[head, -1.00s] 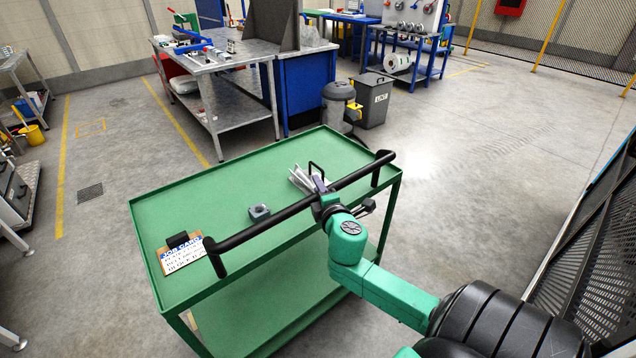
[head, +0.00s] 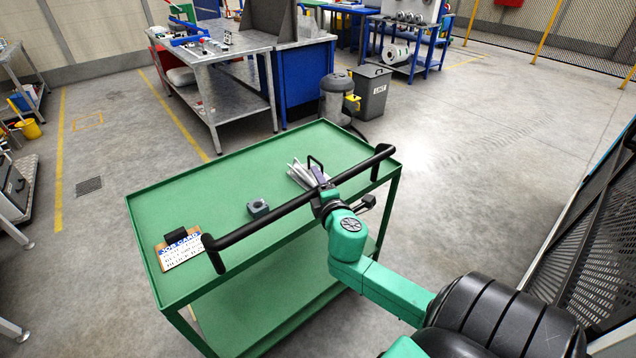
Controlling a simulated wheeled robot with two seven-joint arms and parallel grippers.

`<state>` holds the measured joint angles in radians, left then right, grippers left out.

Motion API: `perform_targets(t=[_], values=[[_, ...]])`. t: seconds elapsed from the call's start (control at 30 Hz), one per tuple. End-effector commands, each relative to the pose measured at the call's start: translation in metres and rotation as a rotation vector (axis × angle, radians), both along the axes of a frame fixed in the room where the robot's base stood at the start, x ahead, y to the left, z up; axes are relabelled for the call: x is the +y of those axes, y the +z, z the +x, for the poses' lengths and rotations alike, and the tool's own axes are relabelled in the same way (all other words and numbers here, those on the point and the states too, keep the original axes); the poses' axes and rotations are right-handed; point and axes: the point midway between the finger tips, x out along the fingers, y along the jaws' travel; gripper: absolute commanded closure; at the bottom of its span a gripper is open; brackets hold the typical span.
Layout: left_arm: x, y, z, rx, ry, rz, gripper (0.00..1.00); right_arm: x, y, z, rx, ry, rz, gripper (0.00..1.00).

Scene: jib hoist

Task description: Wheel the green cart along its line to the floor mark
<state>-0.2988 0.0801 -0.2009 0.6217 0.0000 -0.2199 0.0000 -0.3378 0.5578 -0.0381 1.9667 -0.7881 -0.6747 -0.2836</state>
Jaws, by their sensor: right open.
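The green cart (head: 215,190) stands in front of me, with a flat rimmed top and a lower shelf (head: 275,310). Its black push bar (head: 270,221) runs along the near side of the top. My right gripper (head: 328,199) is at the bar, right of its middle, with its jaws open; whether the fingers touch the bar cannot be told. My left gripper is out of view. A small orange outline (head: 88,121) is painted on the floor at the far left, between two yellow lines (head: 60,165); I cannot tell if it is the floor mark.
On the cart top lie a job card (head: 181,248), a small grey block (head: 258,208) and pale metal pieces (head: 303,174). A steel workbench (head: 230,95), a grey bin (head: 371,92) and a vacuum (head: 336,98) stand beyond. A dark mesh panel (head: 600,240) is at right.

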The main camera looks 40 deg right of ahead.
Motion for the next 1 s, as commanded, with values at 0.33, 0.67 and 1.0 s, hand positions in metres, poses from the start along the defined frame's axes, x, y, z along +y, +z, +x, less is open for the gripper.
perform_targets(t=[0.33,0.67,1.0], values=[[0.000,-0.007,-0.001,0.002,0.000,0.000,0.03,0.017,0.003,-0.037,0.003,0.001,0.004,0.39],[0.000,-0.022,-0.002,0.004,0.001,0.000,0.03,0.049,0.020,-0.113,0.005,-0.004,0.005,0.39],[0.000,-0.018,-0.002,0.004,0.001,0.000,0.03,0.059,0.027,-0.131,-0.001,0.000,-0.001,0.39]])
